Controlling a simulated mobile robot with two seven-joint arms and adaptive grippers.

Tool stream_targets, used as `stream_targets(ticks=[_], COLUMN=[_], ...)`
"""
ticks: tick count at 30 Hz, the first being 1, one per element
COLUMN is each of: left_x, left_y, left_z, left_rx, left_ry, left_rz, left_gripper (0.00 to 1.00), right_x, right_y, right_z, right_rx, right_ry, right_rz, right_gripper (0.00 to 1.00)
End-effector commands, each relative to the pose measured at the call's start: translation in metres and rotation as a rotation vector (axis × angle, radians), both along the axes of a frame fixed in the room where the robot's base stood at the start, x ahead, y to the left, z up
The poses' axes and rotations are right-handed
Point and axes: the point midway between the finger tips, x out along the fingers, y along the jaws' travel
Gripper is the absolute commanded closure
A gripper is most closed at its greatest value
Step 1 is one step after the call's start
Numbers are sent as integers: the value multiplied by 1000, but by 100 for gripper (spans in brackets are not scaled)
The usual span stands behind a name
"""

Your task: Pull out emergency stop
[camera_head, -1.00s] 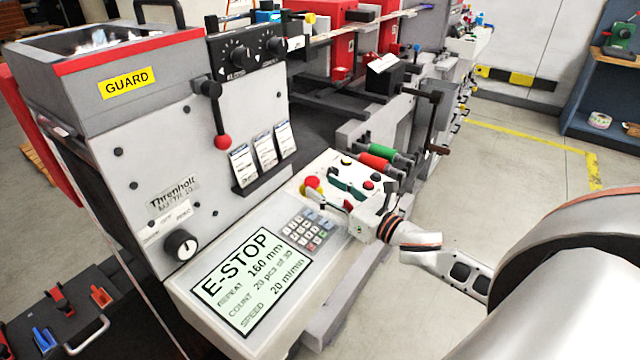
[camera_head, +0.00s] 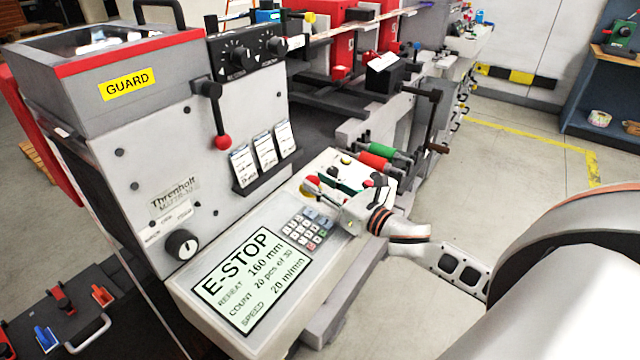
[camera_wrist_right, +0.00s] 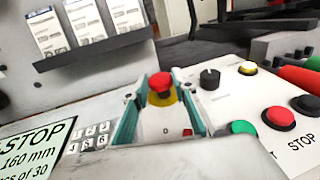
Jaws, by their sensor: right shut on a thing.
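The emergency stop is a red mushroom button on a yellow base, on the sloped control panel. In the head view the button (camera_head: 309,186) is partly hidden by my right gripper (camera_head: 322,192). In the right wrist view the red button (camera_wrist_right: 160,83) sits between the teal-lined fingers of my right gripper (camera_wrist_right: 160,100), which is shut on it. The display (camera_head: 245,277) on the panel reads E-STOP. My left gripper is not in view.
A keypad (camera_head: 306,229) lies just in front of the gripper. Beside the button are a black knob (camera_wrist_right: 209,79), a green button (camera_wrist_right: 243,127) and a red button (camera_wrist_right: 279,118). Green and red rollers (camera_head: 382,151) lie beyond the panel. Label cards (camera_head: 264,150) hang on the upright face.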

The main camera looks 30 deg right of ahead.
Motion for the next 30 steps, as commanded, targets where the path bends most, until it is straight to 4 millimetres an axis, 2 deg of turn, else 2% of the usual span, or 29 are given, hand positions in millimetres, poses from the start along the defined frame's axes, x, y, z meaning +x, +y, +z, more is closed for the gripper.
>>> stream_targets(ticks=[1,4,12,13,15,25,30], left_x=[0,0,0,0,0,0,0], left_y=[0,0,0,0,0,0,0], left_z=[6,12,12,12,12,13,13], left_rx=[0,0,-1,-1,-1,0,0], left_ry=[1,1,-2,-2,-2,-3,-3], left_rz=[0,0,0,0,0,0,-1], left_gripper=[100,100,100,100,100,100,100], right_x=[0,-1,-1,-1,-1,-2,-12], right_y=[0,-1,-1,-1,-1,-1,-3], right_z=[7,13,13,13,13,11,10], right_rx=[-3,-2,-1,-1,0,-1,0], right_ry=[-3,-4,-5,-6,-6,-2,0], right_rz=[1,1,1,1,1,1,0], right_gripper=[100,100,100,68,56,56,56])
